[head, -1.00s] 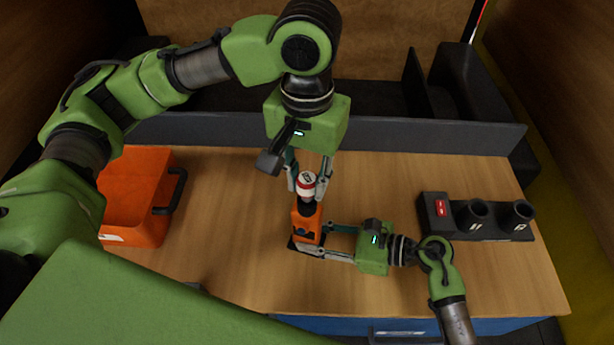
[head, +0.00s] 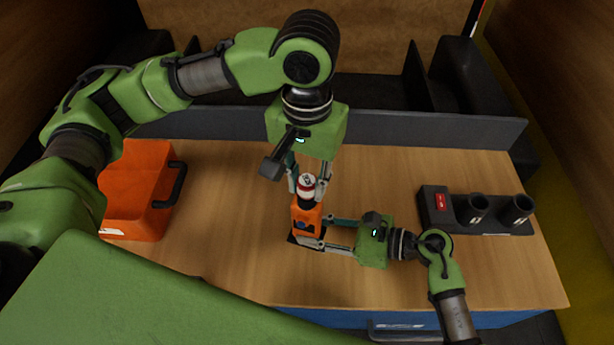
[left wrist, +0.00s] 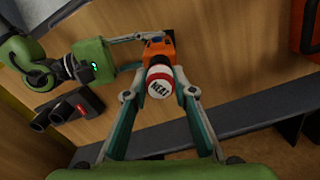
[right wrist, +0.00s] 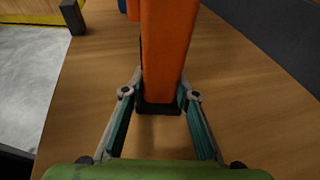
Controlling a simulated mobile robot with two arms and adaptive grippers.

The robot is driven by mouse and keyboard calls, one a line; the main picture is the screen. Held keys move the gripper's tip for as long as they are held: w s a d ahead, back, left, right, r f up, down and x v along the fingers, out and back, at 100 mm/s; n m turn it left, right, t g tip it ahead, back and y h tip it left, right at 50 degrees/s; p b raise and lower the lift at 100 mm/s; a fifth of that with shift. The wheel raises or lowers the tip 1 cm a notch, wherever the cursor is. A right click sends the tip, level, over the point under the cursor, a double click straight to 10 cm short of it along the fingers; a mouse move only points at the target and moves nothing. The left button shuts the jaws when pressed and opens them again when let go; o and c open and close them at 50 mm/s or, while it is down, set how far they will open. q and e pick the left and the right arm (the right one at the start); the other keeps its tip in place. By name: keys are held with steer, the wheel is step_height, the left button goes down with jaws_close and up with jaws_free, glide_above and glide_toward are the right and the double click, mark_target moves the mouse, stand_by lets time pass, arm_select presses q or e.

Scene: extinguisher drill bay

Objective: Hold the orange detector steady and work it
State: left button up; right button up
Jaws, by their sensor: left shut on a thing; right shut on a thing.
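The orange detector (head: 308,219) stands upright on its dark foot on the wooden table, with its front partly hidden by fingers. It also shows large in the right wrist view (right wrist: 167,50). My right gripper (head: 323,234) is shut on its body from the right, low near the foot. A white cylinder with a red band (head: 306,186) sits at the top of the detector; its lettered end faces the left wrist camera (left wrist: 160,86). My left gripper (head: 308,184) is shut on this cylinder from above and behind. I cannot tell whether cylinder and detector touch.
An orange case (head: 135,200) with a dark handle stands at the left. A dark holder (head: 455,224) with two round cups and a red label stands at the right. A grey rail (head: 420,132) runs along the back. Table between is clear.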

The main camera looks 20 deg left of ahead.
arm_select(q)
steer(key=shift+f, duration=0.3)
arm_select(e)
steer(key=shift+s+f, duration=0.1)
steer(key=shift+f, duration=0.05)
arm_select(q)
steer(key=o, duration=1.2)
step_height(320, 180, up, 12)
arm_select(e)
steer(key=o, duration=0.9)
